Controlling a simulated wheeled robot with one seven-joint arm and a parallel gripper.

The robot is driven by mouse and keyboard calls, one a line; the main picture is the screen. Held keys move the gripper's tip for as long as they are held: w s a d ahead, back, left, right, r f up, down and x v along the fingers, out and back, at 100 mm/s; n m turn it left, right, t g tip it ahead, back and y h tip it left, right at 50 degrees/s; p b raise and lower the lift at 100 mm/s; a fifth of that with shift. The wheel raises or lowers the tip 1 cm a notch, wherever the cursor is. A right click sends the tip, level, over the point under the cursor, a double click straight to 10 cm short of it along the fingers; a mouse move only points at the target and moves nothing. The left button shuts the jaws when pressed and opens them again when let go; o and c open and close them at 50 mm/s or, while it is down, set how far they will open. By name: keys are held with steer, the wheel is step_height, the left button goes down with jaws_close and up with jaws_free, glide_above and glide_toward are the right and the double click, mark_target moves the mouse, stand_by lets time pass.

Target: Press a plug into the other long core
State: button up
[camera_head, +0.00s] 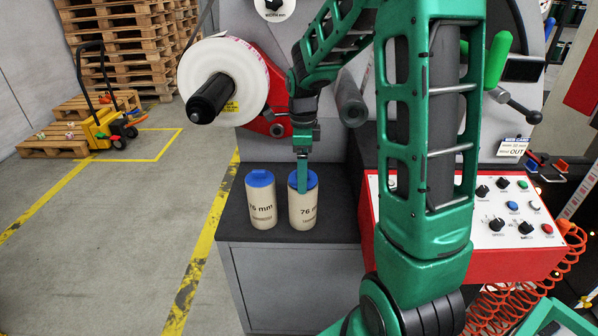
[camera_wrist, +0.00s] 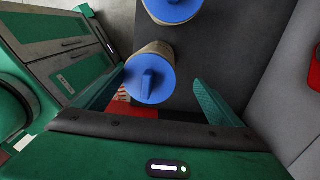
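Two tan long cores stand upright side by side on a dark bench top, a left core (camera_head: 262,211) and a right core (camera_head: 302,212) marked 76. A blue plug (camera_head: 259,178) caps the left core, and another blue plug (camera_head: 295,180) sits at the top of the right core. My gripper (camera_head: 303,180) points down at the right core. In the wrist view its fingers are spread (camera_wrist: 160,78), one on either side of the nearer blue plug (camera_wrist: 149,84) and its raised grip rib, with gaps visible. The farther plug (camera_wrist: 172,8) is cut by the top edge. How deep the plugs sit is unclear.
A white label roll (camera_head: 238,66) on a black spindle (camera_head: 211,99) overhangs the bench at upper left. A red-edged control panel (camera_head: 512,210) stands right. The bench top (camera_head: 335,228) is bare in front of and beside the cores. Pallets (camera_head: 135,45) stand far left.

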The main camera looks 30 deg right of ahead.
steer(key=shift+s, duration=0.1)
steer(key=shift+w+r, duration=0.35)
steer(key=shift+w, duration=0.2)
steer(key=shift+w+r, duration=0.35)
steer(key=shift+w, duration=0.2)
step_height(320, 180, up, 9)
steer(key=s, duration=0.2)
steer(key=s+f+n, duration=0.2)
steer(key=s+n, duration=0.7)
steer(key=s, duration=0.4)
steer(key=s+d+f+n, duration=0.1)
steer(key=s+f+n, duration=0.2)
steer(key=s+n, duration=0.6)
steer(key=s, duration=0.4)
steer(key=shift+d+f, duration=0.15)
steer(key=shift+d, duration=0.05)
steer(key=shift+w+f, duration=0.25)
steer(key=shift+w, duration=0.4)
